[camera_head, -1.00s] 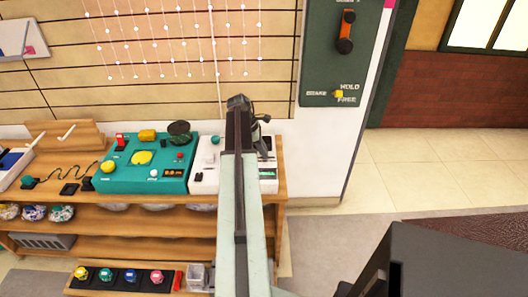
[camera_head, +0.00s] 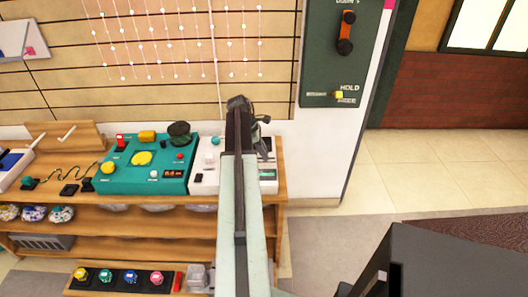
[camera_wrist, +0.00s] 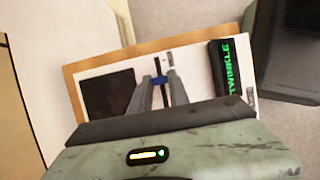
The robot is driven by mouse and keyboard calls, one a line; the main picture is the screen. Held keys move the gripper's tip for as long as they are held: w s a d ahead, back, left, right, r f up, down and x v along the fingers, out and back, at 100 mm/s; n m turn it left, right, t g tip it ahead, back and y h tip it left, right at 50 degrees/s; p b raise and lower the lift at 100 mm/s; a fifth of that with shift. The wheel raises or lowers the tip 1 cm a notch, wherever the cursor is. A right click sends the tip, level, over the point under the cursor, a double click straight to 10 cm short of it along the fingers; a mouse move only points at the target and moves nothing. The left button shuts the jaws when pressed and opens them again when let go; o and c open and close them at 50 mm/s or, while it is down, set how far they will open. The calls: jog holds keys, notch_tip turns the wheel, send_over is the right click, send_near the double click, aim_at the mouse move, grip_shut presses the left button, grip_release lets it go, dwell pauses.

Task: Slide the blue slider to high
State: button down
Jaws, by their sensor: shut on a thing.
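Small labels beside the slot are too small to read. In the head view my arm reaches over the white panel (camera_head: 207,178), and the slider is hidden there.
A black display with green "TWINKLE" letters (camera_wrist: 229,66) lies right of the slot, and a dark square (camera_wrist: 109,93) lies left. In the head view a teal panel (camera_head: 147,165) stands left of the white one on the wooden shelf (camera_head: 150,222).

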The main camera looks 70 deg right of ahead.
aim_at(272, 158)
jog(key=shift+d, duration=0.1)
dwell(0.4)
jog(key=shift+s+d, duration=0.3)
jog(key=shift+s, duration=0.5)
jog(key=shift+s+d, duration=0.3)
jog(key=shift+s, duration=0.5)
jog(key=c, duration=1.2)
grip_release()
jog(key=shift+c, duration=0.2)
jog(key=p+v, duration=0.7)
jog(key=v, duration=0.1)
jog(key=shift+s, duration=0.1)
jog(key=shift+f, duration=0.1)
